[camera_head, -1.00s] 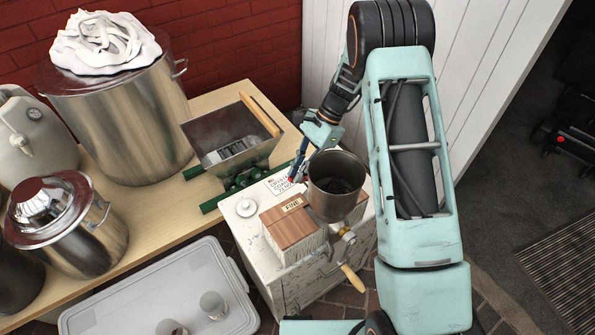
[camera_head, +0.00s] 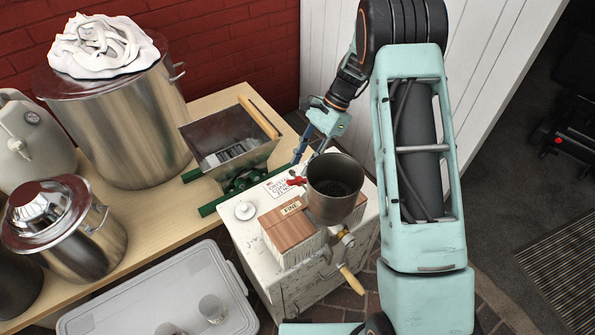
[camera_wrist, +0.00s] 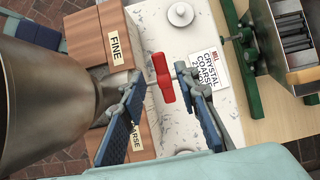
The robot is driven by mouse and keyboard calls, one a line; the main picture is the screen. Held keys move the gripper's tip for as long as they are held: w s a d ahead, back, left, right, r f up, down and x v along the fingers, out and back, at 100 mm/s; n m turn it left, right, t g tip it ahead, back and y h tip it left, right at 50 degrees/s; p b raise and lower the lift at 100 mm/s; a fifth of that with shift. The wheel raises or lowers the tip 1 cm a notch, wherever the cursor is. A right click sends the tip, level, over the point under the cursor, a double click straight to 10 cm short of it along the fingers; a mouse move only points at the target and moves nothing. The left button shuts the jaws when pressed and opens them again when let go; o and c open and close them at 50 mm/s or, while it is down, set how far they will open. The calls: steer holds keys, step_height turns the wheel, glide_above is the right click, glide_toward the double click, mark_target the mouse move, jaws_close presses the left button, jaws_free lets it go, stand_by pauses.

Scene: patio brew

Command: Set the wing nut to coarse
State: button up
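The red wing nut (camera_head: 296,181) sits on the mill, between its wooden top and the lettered card. In the wrist view the wing nut (camera_wrist: 161,77) lies lengthwise between my finger tips. My gripper (camera_wrist: 165,90) is open, with one finger on each side of it; I cannot tell whether either touches. In the head view my gripper (camera_head: 308,155) is just behind the hopper. The FINE label (camera_wrist: 119,46) is on one wooden block (camera_wrist: 102,28). The COARSE label (camera_wrist: 136,143) is on the other, partly hidden by a finger.
The metal hopper (camera_head: 335,187) stands close beside my fingers. A card (camera_wrist: 205,70) reading CRYSTAL COARSE lies on the white top. A green-framed roller mill (camera_head: 232,150) is at the left, and the crank handle (camera_head: 350,279) sticks out in front.

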steer(key=v, duration=0.7)
steer(key=shift+r, duration=0.25)
steer(key=shift+d, duration=0.1)
